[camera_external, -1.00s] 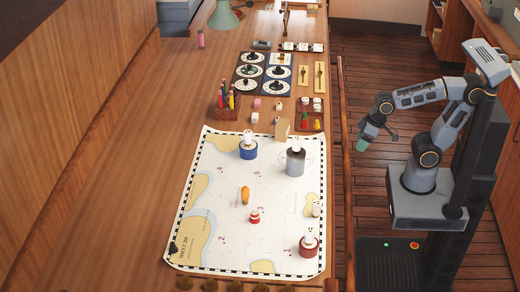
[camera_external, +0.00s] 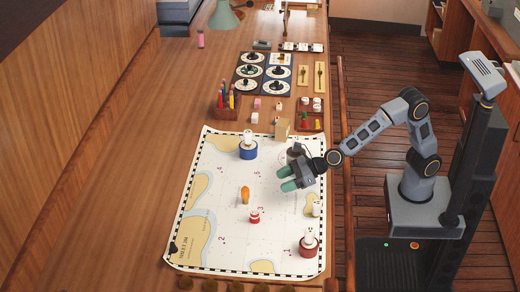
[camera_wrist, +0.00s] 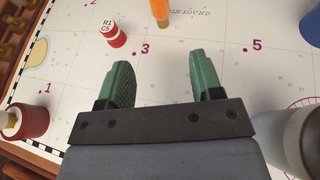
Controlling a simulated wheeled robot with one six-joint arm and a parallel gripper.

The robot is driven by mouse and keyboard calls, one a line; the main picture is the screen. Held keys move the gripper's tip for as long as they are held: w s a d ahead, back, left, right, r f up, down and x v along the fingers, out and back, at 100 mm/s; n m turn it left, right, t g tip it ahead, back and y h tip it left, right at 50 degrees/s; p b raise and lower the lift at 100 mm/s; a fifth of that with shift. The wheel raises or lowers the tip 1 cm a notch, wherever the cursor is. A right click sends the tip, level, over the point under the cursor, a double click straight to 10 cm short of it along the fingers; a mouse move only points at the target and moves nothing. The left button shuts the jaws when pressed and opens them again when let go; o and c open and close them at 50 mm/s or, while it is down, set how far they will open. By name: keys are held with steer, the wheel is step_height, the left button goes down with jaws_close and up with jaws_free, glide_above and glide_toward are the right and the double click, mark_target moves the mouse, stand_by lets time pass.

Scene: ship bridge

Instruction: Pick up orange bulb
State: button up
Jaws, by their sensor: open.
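The orange bulb (camera_external: 245,195) is on the sea chart (camera_external: 210,150), near the chart's middle. In the wrist view only part of the orange bulb (camera_wrist: 161,12) shows, at the top edge. My gripper (camera_external: 283,179) is above the right part of the chart, to the right of the bulb and apart from it. Its green fingers (camera_wrist: 166,80) are spread with nothing between them.
A red-and-white piece (camera_external: 254,216) stands just below the bulb. A blue round piece (camera_external: 248,149) stands above it. A red piece (camera_external: 308,245) is at lower right. A grey cylinder (camera_wrist: 301,135) is close to my gripper's right side in the wrist view.

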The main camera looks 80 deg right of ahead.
steer(key=p, duration=0.1)
glide_toward(248, 195)
steer(key=w+f, duration=0.1)
steer(key=w, duration=0.1)
steer(key=w+f, duration=0.2)
steer(key=shift+w+f, duration=0.15)
steer(key=shift+f, duration=0.05)
steer(key=p+x, duration=0.2)
steer(key=x, duration=0.1)
steer(key=shift+w+r, duration=0.1)
steer(key=shift+w, duration=0.2)
steer(key=shift+p+x, duration=0.5)
steer(key=shift+x, duration=0.35)
steer(key=c, duration=1)
